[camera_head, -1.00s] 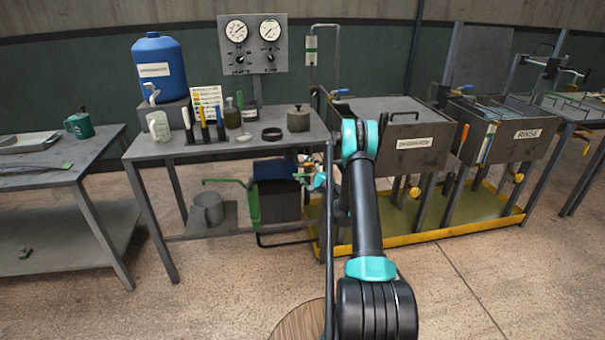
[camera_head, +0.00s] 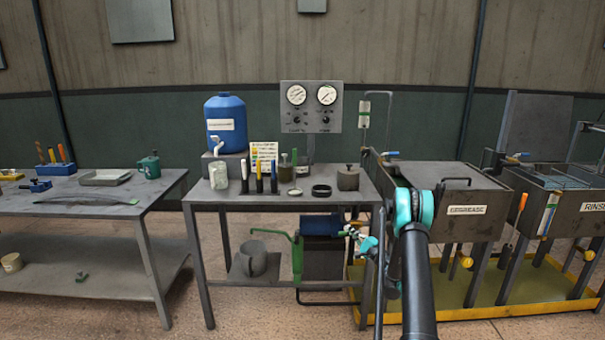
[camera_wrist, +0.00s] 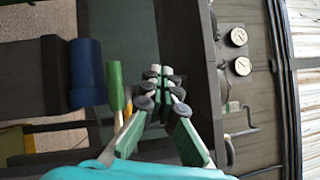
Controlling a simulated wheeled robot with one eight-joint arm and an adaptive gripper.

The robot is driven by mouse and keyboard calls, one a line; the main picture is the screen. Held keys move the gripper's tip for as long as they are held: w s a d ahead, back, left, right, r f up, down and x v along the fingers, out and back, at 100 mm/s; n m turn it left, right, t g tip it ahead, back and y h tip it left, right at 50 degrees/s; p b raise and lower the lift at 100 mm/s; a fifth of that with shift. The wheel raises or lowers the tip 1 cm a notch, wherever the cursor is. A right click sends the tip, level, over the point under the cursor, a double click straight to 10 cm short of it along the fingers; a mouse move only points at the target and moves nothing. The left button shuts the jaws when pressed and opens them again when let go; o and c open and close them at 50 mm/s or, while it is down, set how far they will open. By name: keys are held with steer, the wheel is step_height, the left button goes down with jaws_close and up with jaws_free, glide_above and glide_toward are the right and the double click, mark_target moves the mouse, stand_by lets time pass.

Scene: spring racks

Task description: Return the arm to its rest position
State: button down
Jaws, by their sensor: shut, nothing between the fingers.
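My arm (camera_head: 418,270) reaches forward at the right of centre in the head view, its teal-collared joint in front of the degrease tank. My gripper (camera_head: 364,242) shows small and partly hidden at the arm's left, near the right end of the middle table's underside. In the wrist view my gripper (camera_wrist: 162,78) has its green fingers brought together at the tips, with nothing held between them.
The middle table (camera_head: 300,203) carries a blue jug (camera_head: 226,124), bottles and tools. A grey pitcher (camera_head: 252,260) stands on its lower shelf. The degrease tank (camera_head: 450,190) is right, a workbench (camera_head: 60,206) left. Gauges (camera_wrist: 239,37) show in the wrist view.

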steer(key=s+a+r+n+g, duration=0.5)
steer(key=s+a+r, duration=0.3)
steer(key=r, duration=0.2)
steer(key=s+a+r+n+g+h, duration=0.1)
steer(key=s+a+r+n+g, duration=0.1)
steer(key=s, duration=0.4)
steer(key=s+a+r+n+g+h, duration=0.1)
steer(key=s+n+h, duration=0.1)
steer(key=s, duration=0.4)
steer(key=s+d+f+n+g+h, duration=0.1)
steer(key=s+d+h, duration=0.1)
steer(key=s, duration=1)
steer(key=s+d+f+n+g+h, duration=0.2)
steer(key=s+d+h, duration=0.1)
steer(key=s, duration=0.8)
steer(key=s+d+f+n+g+h, duration=0.1)
steer(key=s+d+n+h, duration=0.1)
steer(key=s, duration=1)
steer(key=shift+s+d+f+h, duration=0.35)
steer(key=shift+d+f+h, duration=0.05)
steer(key=shift+d, duration=0.2)
steer(key=c, duration=2.2)
jaws_free()
